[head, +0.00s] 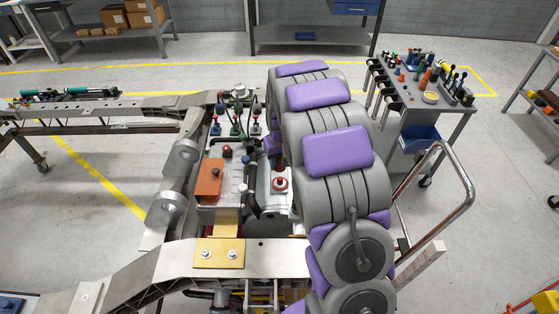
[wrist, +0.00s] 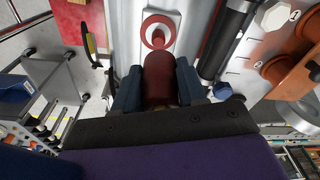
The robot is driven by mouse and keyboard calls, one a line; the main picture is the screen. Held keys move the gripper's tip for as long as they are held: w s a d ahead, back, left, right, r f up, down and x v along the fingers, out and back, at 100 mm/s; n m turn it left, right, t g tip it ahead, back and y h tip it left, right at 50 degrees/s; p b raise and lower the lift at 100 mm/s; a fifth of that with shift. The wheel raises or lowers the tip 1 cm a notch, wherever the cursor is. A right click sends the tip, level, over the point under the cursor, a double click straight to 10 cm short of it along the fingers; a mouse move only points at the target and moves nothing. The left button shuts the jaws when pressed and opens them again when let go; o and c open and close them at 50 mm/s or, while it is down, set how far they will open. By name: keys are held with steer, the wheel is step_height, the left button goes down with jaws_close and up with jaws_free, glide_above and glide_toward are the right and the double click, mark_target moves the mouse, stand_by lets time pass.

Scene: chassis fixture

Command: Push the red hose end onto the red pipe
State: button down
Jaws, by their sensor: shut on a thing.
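In the wrist view my gripper (wrist: 159,85) is shut on the dark red hose end (wrist: 160,78), with one blue-grey finger on each side. The red pipe (wrist: 157,45) stands out from a red round flange on a pale plate, just beyond the hose end and roughly in line with it. I cannot tell whether the hose end touches the pipe or a small gap is left. In the head view the red flange with its pipe (head: 280,183) shows on the chassis beside my arm. My arm hides the gripper and hose end there.
An orange box (head: 208,180) sits on the chassis left of the red pipe. Several coloured fittings stand behind. A tool cart (head: 425,95) with many small parts is at the right.

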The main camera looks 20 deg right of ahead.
mark_target(280, 179)
steer(key=shift+w+d+f+b, duration=0.1)
steer(key=shift+f+b, duration=0.65)
steer(key=shift+f, duration=1.25)
steer(key=shift+r, duration=0.15)
steer(key=shift+s+p, duration=0.2)
steer(key=shift+p, duration=0.35)
steer(key=shift+f, duration=1.45)
steer(key=shift+f, duration=0.5)
steer(key=c, duration=0.6)
jaws_free()
steer(key=shift+o, duration=0.2)
steer(key=shift+r, duration=0.1)
